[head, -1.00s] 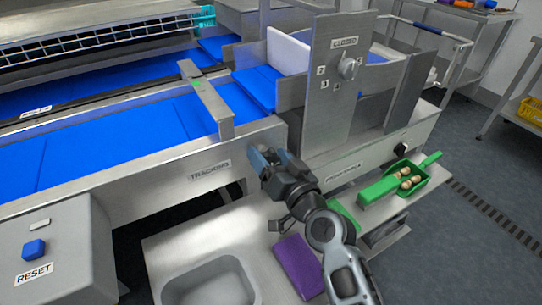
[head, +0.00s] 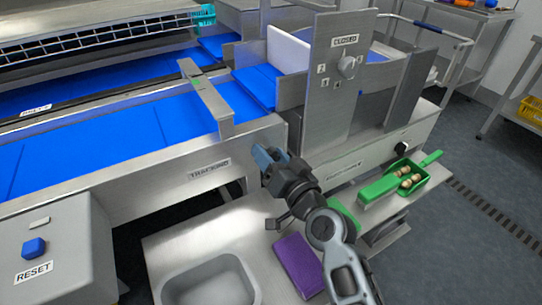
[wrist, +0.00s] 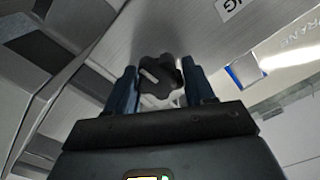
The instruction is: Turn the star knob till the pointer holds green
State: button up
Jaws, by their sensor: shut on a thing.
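The dark star knob (wrist: 160,82) sits between the two blue fingers of my gripper (wrist: 165,88) in the wrist view, and the fingers are shut on it. A pale line shows on the knob's face. In the head view my gripper (head: 266,158) reaches the conveyor's side rail just right of the TRACKING label (head: 209,170), and it hides the knob. A steel bracket (head: 214,105) crosses the blue belt (head: 120,135). A small greenish mark shows near the middle of its top, too small to read a pointer position.
A grey box with a blue RESET button (head: 34,248) stands at lower left. Below the rail are a steel basin (head: 208,282) and a purple cloth (head: 297,262). A green scoop (head: 407,178) with several dates lies right. An upright panel with a knob (head: 348,67) stands behind.

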jog(key=shift+m, duration=1.3)
jog(key=o, duration=1)
jog(key=shift+c, duration=0.2)
jog(key=b+v, duration=0.1)
jog(key=v, duration=0.6)
jog(key=shift+s+d, duration=0.3)
jog(key=shift+f, duration=0.1)
